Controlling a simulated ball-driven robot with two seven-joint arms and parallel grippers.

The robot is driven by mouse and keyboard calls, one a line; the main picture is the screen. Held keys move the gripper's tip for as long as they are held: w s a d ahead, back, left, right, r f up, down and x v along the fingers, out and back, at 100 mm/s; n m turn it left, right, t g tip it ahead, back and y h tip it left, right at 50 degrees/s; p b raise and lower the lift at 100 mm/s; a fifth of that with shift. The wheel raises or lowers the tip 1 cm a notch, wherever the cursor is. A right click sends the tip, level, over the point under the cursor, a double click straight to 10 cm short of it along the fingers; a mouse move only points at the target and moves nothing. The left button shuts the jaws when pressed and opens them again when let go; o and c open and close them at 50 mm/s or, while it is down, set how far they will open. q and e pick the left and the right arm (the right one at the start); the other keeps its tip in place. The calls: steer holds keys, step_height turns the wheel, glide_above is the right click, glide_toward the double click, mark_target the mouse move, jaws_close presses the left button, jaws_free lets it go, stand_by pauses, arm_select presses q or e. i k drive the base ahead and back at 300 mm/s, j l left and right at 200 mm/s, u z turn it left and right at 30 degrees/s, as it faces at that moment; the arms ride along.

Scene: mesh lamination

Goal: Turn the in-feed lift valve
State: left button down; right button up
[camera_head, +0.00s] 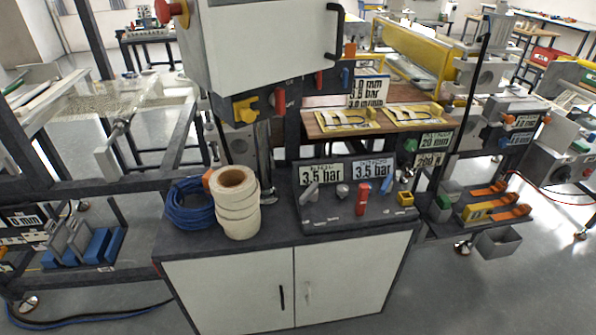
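A dark control panel (335,222) on top of the white cabinet carries a grey lever (309,194), a round grey knob (342,191), a red handle (361,198), a blue lever (386,185) and a yellow square part (405,198). Two displays reading 3.5 bar, a left one (321,175) and a right one (374,169), stand behind them. A yellow handle (245,110) and a red lever (279,100) sit on the machine above. I cannot tell which is the in-feed lift valve, as small lettering is unreadable. Neither of my grippers is in view.
White tape rolls (236,205) are stacked beside a coiled blue hose (190,205) on the cabinet (230,292), left of the panel. A white machine housing (265,45) overhangs the back. Orange-handled parts (485,200) stick out at the right. Grey floor (480,295) is clear at lower right.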

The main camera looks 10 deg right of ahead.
mark_target(311, 195)
steer(key=i, duration=0.1)
steer(key=i+j+z, duration=0.1)
steer(key=z, duration=0.25)
steer(key=i+j+z, duration=0.1)
steer(key=z, duration=0.3)
steer(key=i+j+z, duration=0.1)
steer(key=z, duration=0.25)
steer(key=j+z, duration=0.1)
steer(key=z, duration=0.4)
